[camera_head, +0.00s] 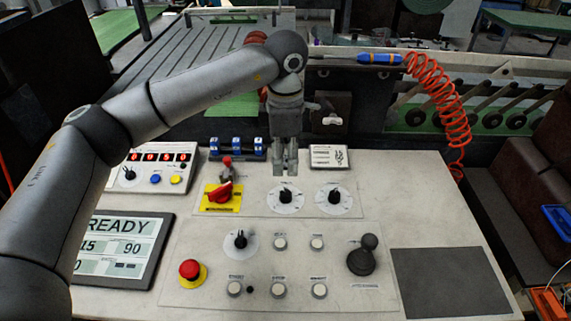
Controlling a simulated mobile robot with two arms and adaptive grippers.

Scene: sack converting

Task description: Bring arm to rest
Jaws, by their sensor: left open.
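My left arm comes in from the left and arches over the control panel (440,225). My left gripper (286,170) points down above the panel's back part, close to a black dial knob (285,196) in the picture. Its jaws are open, with a narrow gap and nothing seen between them. I cannot tell whether the fingertips touch the panel. My right gripper is not in view.
The panel carries a red rotary switch (221,192), a red emergency button (190,270), a black joystick (363,256), another dial (334,196) and a screen (119,248). A coiled orange hose (444,100) hangs behind. The dark grey pad (450,281) is bare.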

